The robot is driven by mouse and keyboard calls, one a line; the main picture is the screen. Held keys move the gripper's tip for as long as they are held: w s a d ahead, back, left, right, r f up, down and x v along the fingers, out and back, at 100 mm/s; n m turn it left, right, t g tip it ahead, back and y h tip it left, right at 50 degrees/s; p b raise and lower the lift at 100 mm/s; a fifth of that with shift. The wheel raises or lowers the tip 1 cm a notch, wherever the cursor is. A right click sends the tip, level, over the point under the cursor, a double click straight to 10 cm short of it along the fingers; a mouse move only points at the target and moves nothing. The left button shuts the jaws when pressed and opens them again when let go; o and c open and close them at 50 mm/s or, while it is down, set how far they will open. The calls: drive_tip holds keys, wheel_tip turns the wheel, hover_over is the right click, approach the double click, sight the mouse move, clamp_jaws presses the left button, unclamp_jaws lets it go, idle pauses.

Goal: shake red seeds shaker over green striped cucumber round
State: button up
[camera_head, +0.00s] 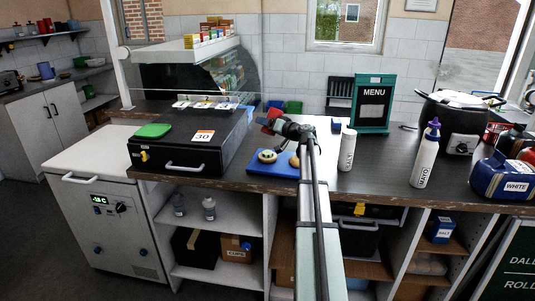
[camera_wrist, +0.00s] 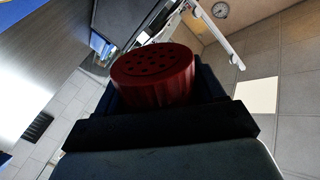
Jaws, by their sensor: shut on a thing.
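My gripper (camera_head: 268,124) is shut on the red seeds shaker (camera_wrist: 155,76), whose red lid with dark holes shows between the fingers in the wrist view. In the head view the red shaker (camera_head: 274,114) is small and looks tilted, above and behind the blue board (camera_head: 258,169). Two small round food pieces lie on the board, a left one (camera_head: 267,156) and a right one (camera_head: 294,161), partly beside my arm.
A black case marked 30 (camera_head: 180,145) stands left of the board, below a glass screen (camera_head: 236,75). A white bottle (camera_head: 347,150), a green menu stand (camera_head: 373,104), a second white bottle (camera_head: 426,155) and a black cooker (camera_head: 456,125) stand to the right. Counter is clear between the two bottles.

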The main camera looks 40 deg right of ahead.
drive_tip(key=shift+f, duration=1.75)
drive_tip(key=shift+r, duration=1.75)
drive_tip(key=shift+f, duration=0.1)
drive_tip(key=shift+f, duration=1.65)
drive_tip(key=shift+r, duration=0.1)
drive_tip(key=shift+r, duration=1.65)
